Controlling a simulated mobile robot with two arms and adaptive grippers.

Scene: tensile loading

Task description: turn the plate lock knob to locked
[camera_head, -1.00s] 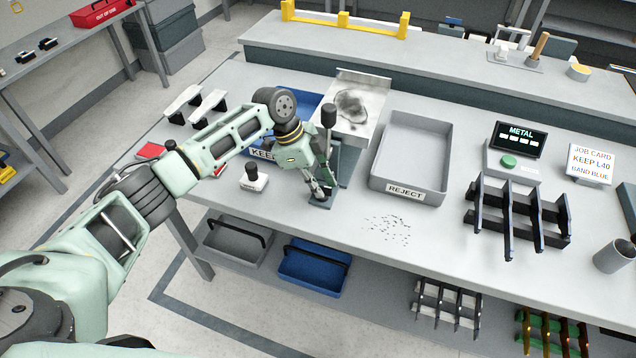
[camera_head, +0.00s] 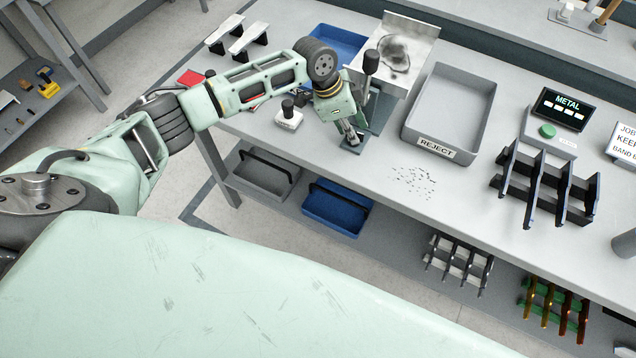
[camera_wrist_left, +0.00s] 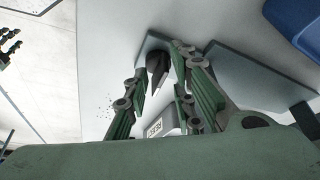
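The black knob (camera_wrist_left: 157,66) stands on a small grey base plate (camera_wrist_left: 150,41) on the bench, in the left wrist view. My left gripper (camera_wrist_left: 160,82) is over it, with its fingers apart on either side of the knob. I cannot tell whether either finger touches it. In the head view the left gripper (camera_head: 352,136) points down at the same small base (camera_head: 354,147) near the bench's front edge, and it hides the knob there. The knob's lock position is not readable. My right gripper is not in view.
A black-topped post (camera_head: 370,64) stands close behind the left gripper. The grey REJECT tray (camera_head: 409,128) is to its right and a blue tray (camera_head: 315,36) behind left. A small white block with a black top (camera_head: 289,119) sits to its left. Dark specks (camera_head: 413,182) lie on the bench.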

